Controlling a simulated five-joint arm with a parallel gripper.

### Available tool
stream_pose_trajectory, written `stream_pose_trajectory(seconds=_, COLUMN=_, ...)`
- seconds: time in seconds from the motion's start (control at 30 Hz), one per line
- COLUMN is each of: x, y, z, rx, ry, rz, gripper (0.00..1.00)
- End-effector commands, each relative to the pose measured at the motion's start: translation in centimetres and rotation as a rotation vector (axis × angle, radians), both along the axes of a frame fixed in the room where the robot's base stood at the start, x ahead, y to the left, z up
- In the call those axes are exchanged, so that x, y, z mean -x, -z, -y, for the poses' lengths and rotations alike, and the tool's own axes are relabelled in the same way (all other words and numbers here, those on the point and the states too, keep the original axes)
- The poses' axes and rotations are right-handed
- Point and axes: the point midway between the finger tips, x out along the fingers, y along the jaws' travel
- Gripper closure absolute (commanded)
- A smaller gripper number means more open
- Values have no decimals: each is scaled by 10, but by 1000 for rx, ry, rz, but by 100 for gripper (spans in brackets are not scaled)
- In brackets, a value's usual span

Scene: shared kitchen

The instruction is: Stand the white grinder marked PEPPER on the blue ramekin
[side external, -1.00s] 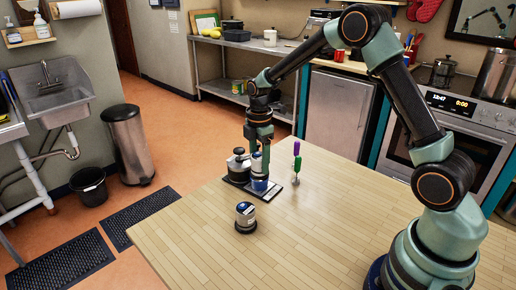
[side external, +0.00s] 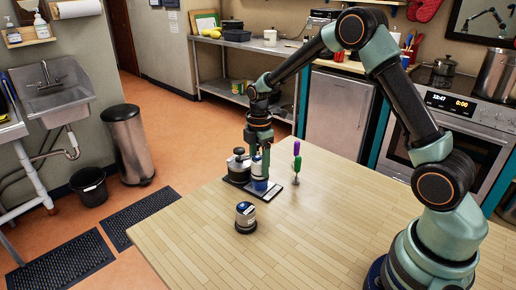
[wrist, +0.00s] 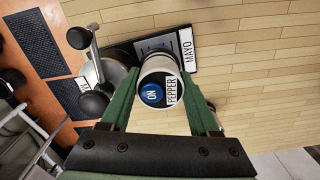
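The white grinder marked PEPPER (wrist: 163,64) is upright between my fingers in the wrist view. Its top shows a blue disc reading ON and the PEPPER label. My gripper (side external: 258,165) points down, its fingers against the grinder's two sides. In the side view the white grinder (side external: 257,171) shows partly between the fingers. The blue ramekin (side external: 260,185) appears directly below it at the dark tray. I cannot tell whether the two touch.
A dark tray (side external: 273,193) with white labels, one reading MAYO, lies under the gripper. A metal jar with black knobs (side external: 238,167) stands close on the left. A dark-based container (side external: 245,215) stands nearer the camera. Table's right side is clear.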

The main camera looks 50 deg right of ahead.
Motion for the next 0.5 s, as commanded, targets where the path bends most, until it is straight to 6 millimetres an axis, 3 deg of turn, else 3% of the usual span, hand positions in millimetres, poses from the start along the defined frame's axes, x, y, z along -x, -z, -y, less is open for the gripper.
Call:
stream_pose_trajectory(seconds=0.27, x=-1, y=-1, z=0, rx=1, ry=0, rz=3, gripper=26)
stream_pose_trajectory(seconds=0.5, x=-2, y=-16, z=0, rx=0, ry=0, rz=6, gripper=26)
